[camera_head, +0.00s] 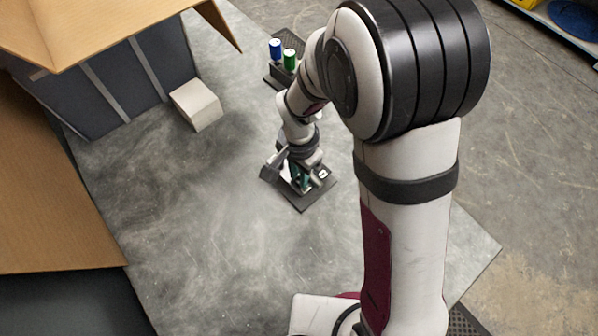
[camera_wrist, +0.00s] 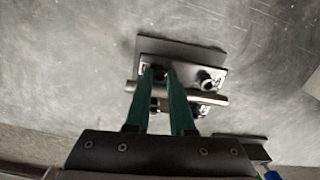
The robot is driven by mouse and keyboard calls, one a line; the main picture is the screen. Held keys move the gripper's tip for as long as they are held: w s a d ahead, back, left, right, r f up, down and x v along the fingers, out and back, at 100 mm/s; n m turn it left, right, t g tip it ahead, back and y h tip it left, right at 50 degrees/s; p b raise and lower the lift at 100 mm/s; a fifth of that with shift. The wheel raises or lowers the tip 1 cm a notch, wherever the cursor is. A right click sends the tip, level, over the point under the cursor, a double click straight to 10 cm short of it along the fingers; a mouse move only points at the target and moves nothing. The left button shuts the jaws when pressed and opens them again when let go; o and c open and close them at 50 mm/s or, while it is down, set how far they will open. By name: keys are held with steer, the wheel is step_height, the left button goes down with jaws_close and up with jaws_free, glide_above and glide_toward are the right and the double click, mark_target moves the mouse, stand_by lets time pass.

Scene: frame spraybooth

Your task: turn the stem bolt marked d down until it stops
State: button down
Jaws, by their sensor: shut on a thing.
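A dark fixture plate (camera_head: 312,197) lies on the grey floor surface below my arm, and it also shows in the wrist view (camera_wrist: 190,47). It carries a metal block with a horizontal metal bar across it. My gripper (camera_wrist: 160,72) points down at the block, its two green fingers close together around a small dark stem bolt (camera_wrist: 158,71) at the left of the block. The fingers hide most of this bolt. A second round bolt (camera_wrist: 207,78) stands free at the right of the block. No letter marks are legible. A small white label (camera_head: 322,173) shows on the fixture.
A dark holder behind the fixture carries a blue cylinder (camera_head: 275,50) and a green cylinder (camera_head: 290,60). A white block (camera_head: 197,105) stands at the back left, beside a dark panelled box (camera_head: 120,85) with cardboard flaps. The grey surface left of the fixture is clear.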

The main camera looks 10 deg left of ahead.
steer(key=m, duration=0.7)
stand_by(0.6)
steer(key=c, duration=0.8)
jaws_free()
steer(key=shift+o, duration=0.2)
step_height(320, 180, up, 16)
steer(key=s+d+n+y, duration=0.1)
steer(key=s+d+n, duration=0.3)
steer(key=s, duration=0.4)
steer(key=s+d+n, duration=0.4)
steer(key=s+d, duration=0.2)
steer(key=s, duration=0.3)
steer(key=shift+d+f+n+y, duration=0.2)
steer(key=shift+f+n+y, duration=0.1)
steer(key=shift+y, duration=0.1)
